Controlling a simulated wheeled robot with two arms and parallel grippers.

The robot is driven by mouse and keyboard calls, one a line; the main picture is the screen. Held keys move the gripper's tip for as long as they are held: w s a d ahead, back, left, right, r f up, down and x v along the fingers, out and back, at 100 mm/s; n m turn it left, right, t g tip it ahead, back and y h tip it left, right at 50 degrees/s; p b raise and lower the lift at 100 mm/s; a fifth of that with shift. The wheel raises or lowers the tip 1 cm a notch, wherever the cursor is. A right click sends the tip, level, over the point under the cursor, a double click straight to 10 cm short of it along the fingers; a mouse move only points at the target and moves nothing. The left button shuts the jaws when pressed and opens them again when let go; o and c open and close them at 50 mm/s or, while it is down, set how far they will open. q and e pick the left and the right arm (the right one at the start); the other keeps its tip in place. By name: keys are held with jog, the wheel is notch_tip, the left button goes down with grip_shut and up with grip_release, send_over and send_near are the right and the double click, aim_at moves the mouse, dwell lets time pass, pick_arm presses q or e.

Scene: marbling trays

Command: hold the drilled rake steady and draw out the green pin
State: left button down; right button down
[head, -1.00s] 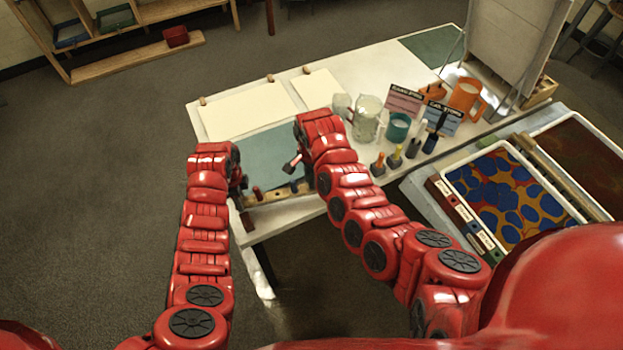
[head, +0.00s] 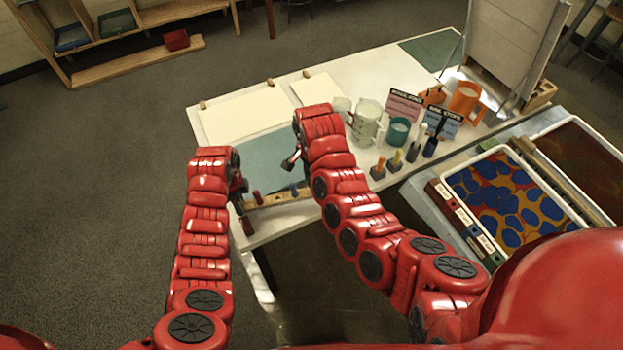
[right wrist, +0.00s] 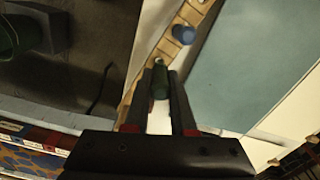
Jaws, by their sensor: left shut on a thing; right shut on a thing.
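The drilled rake (head: 275,198) is a pale wooden bar along the table's near edge, with a red pin (head: 257,197) and a blue pin (head: 294,189) standing in it. My left gripper (head: 242,188) is shut on the rake's left end, partly hidden by its arm. My right gripper (head: 291,161) is above the bar. The right wrist view shows its fingers shut on the green pin (right wrist: 160,84), beside the blue pin (right wrist: 184,34) and over the rake (right wrist: 195,14). I cannot tell whether the green pin's lower end is clear of its hole.
A blue-green mat (head: 266,157) and pale sheets (head: 245,110) lie behind the rake. A marbling tray (head: 452,178) is further right. Floor is free at left.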

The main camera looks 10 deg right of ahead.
jog(key=shift+s+r, duration=0.1)
jog(key=shift+r, duration=1.45)
pick_arm(q)
jog(key=shift+c, duration=1.7)
grip_release()
jog(key=shift+f, duration=0.1)
pick_arm(e)
jog(key=shift+f, duration=0.1)
